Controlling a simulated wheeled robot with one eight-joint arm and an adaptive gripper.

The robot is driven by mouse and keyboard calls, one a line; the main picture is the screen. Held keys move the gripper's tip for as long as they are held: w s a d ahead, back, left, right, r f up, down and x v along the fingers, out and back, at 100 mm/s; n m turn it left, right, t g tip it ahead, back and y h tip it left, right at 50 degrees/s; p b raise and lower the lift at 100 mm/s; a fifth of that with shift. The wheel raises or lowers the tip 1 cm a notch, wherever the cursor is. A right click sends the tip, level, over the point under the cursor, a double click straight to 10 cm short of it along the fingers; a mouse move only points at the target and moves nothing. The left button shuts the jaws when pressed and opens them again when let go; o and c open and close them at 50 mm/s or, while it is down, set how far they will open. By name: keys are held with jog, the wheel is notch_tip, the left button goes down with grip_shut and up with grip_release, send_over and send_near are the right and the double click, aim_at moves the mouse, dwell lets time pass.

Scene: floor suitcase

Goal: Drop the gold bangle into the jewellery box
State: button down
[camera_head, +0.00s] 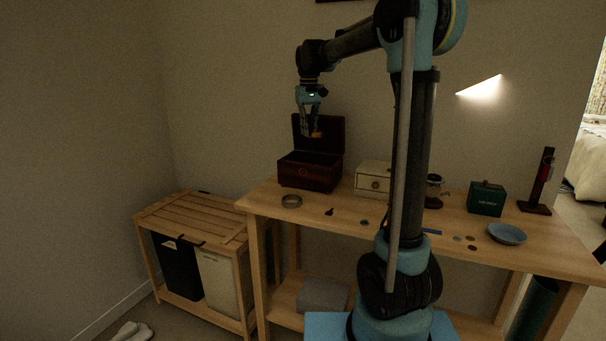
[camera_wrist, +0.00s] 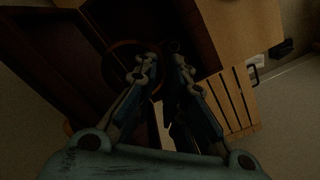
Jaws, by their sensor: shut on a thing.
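The jewellery box (camera_head: 308,175) is a dark brown wooden box with its lid raised, at the left of the table in the head view. My gripper (camera_head: 311,130) is above the box, in front of the raised lid, pointing down. It is shut on the gold bangle (camera_head: 317,134), a small golden patch at its fingertips. In the dim wrist view the bangle is a brownish ring (camera_wrist: 104,68) at the fingertips of my gripper (camera_wrist: 165,65), with the dark box interior (camera_wrist: 75,45) behind it. The bangle is above the box, not resting in it.
A grey ring-shaped item (camera_head: 291,201) lies before the box. A cream drawer box (camera_head: 372,178), green box (camera_head: 486,199), blue bowl (camera_head: 507,234) and dark stand (camera_head: 541,185) stand along the table (camera_head: 340,215). A slatted hamper (camera_head: 195,222) is left of the table.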

jog(key=shift+d+f, duration=0.15)
jog(key=shift+f, duration=0.7)
jog(key=shift+d+f, duration=0.15)
jog(key=shift+f, duration=0.65)
jog(key=c, duration=1.6)
grip_release()
jog(key=shift+o, duration=0.2)
notch_tip(320, 180, up, 12)
